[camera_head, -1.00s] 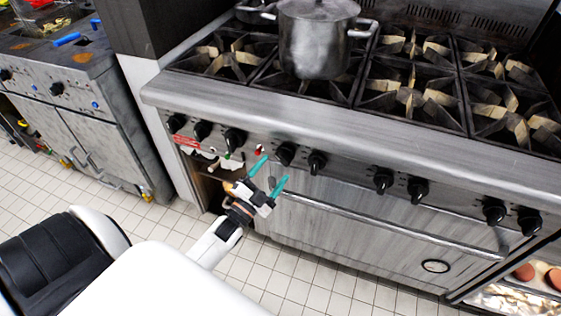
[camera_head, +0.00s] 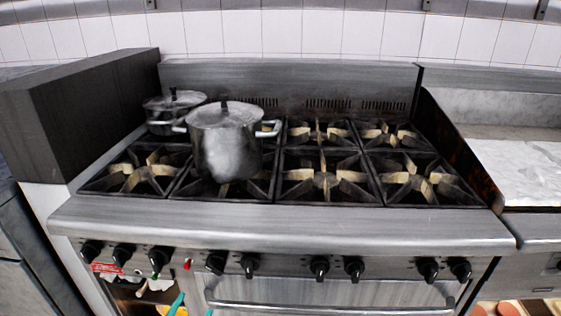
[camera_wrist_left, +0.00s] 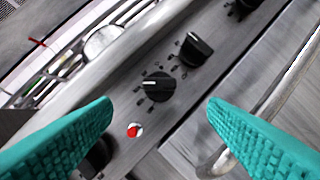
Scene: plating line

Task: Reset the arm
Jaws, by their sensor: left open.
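My left gripper (camera_head: 192,306) shows only as two teal fingertips at the bottom edge of the head view, in front of the stove's lower front. In the left wrist view its two teal fingers (camera_wrist_left: 160,135) are spread wide apart with nothing between them. Beyond them are the stove's control panel, a black knob (camera_wrist_left: 158,87) and a small red light (camera_wrist_left: 134,130). The fingers appear apart from the knobs. The rest of the left arm is out of the head view. My right gripper is in neither view.
The stove (camera_head: 280,228) fills the middle, with a row of black knobs (camera_head: 319,267) and an oven handle (camera_head: 330,309) on its front. A large lidded pot (camera_head: 226,150) and a smaller pot (camera_head: 172,112) stand on the left burners. A dark block (camera_head: 85,115) stands at the left.

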